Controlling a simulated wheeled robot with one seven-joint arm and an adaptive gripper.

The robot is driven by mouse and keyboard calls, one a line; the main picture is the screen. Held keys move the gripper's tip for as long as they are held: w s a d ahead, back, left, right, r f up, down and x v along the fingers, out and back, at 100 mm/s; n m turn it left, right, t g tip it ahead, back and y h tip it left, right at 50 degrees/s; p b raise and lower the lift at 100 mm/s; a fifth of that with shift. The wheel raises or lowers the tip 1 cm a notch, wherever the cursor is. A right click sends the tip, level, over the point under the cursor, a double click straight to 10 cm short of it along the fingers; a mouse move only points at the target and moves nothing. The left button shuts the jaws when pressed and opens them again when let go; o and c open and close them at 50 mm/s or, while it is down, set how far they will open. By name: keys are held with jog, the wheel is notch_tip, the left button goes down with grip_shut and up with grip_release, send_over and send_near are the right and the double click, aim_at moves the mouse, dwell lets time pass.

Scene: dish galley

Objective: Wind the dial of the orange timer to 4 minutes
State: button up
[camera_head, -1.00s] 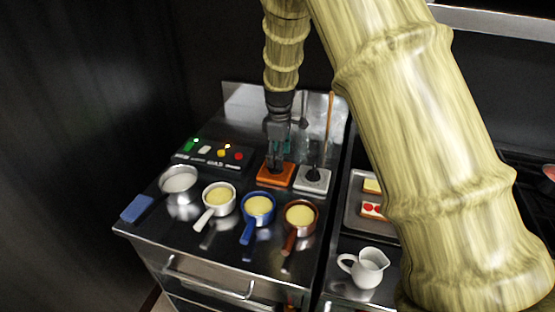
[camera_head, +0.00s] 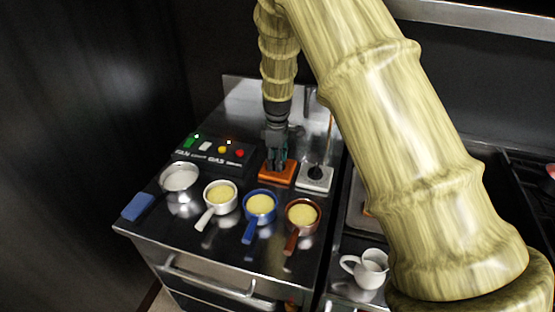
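The orange timer (camera_head: 290,178) sits on the steel counter behind the row of small pans. It is a low orange block. My gripper (camera_head: 277,162) points down directly over it, with its fingers at the timer's top. The fingers hide the dial and its scale, so I cannot read the setting. The fingers are too small and dark to tell whether they are closed on the dial.
A grey block (camera_head: 315,178) with an upright rod stands right beside the timer. A black panel (camera_head: 213,152) with coloured buttons is at left. In front are a steel pan (camera_head: 180,178), white pan (camera_head: 220,197), blue pan (camera_head: 260,208) and brown pan (camera_head: 302,214). A white jug (camera_head: 369,268) stands at right.

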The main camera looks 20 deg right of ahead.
jog(key=shift+s+d, duration=0.1)
jog(key=shift+c, duration=0.2)
jog(key=shift+m, duration=0.3)
jog(key=m, duration=0.6)
jog(key=shift+m, duration=0.3)
jog(key=m, duration=0.3)
jog(key=shift+s, duration=0.1)
jog(key=shift+f+m+p, duration=0.1)
jog(key=shift+m+p, duration=0.2)
jog(key=shift+m, duration=1.7)
jog(key=o, duration=1)
jog(key=shift+o, duration=0.4)
